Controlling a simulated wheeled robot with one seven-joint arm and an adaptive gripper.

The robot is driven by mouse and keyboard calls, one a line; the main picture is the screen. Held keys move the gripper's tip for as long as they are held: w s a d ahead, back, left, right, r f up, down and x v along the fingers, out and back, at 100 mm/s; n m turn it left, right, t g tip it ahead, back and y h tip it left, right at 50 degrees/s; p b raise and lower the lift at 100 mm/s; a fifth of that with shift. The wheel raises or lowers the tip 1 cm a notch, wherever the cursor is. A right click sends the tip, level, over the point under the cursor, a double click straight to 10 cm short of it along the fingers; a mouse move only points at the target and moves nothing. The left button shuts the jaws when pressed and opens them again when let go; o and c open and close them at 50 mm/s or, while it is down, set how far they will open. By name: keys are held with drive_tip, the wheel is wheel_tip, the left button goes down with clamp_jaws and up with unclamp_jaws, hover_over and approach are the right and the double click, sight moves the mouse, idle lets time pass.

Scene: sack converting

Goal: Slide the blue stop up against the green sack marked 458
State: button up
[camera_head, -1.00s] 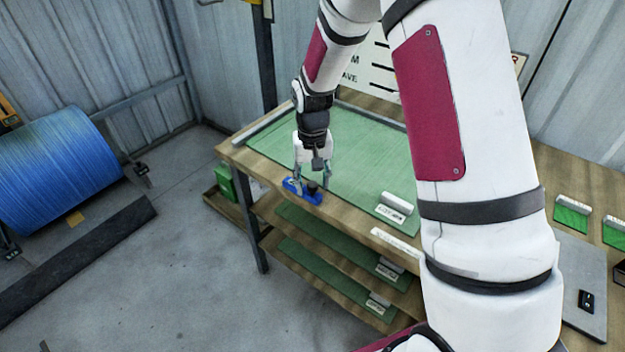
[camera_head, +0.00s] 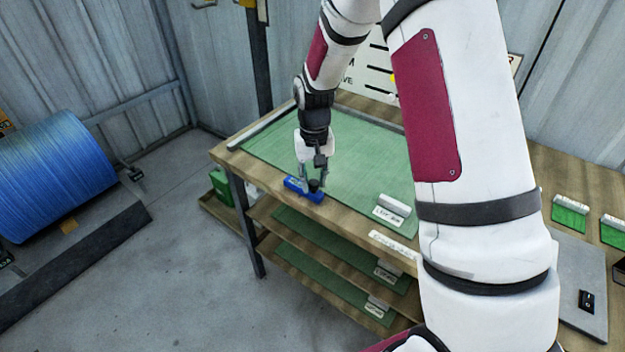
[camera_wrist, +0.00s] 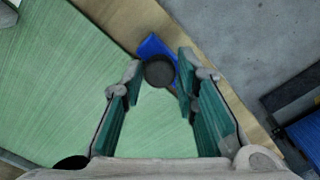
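The blue stop (camera_head: 296,185) with its black knob (camera_wrist: 160,72) lies on the wooden front strip of the table, beside the large green sack (camera_head: 350,150). The sack also fills the left of the wrist view (camera_wrist: 60,80). Whether stop and sack touch cannot be told. A white label (camera_head: 388,216) lies at the sack's front right; its number is too small to read surely. My gripper (camera_head: 313,184) points down over the stop. Its fingers (camera_wrist: 158,75) are apart on either side of the knob, with gaps visible in the wrist view.
Shelves below the tabletop (camera_head: 235,162) hold more green sacks (camera_head: 330,283) with labels. A grey bar (camera_head: 262,128) lies along the table's left edge. A grey panel (camera_head: 575,275) is at right.

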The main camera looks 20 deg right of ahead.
drive_tip(key=shift+o, duration=1)
wheel_tip(320, 180, up, 12)
drive_tip(key=s+a+r+n+t, duration=0.1)
drive_tip(key=s+r+t, duration=0.1)
drive_tip(key=s+r, duration=1.15)
drive_tip(key=s+n+t, duration=0.1)
drive_tip(key=s+t, duration=0.1)
drive_tip(key=s, duration=1.3)
drive_tip(key=shift+a+r+t, duration=0.3)
drive_tip(key=shift+a+t, duration=0.05)
drive_tip(key=shift+t, duration=0.05)
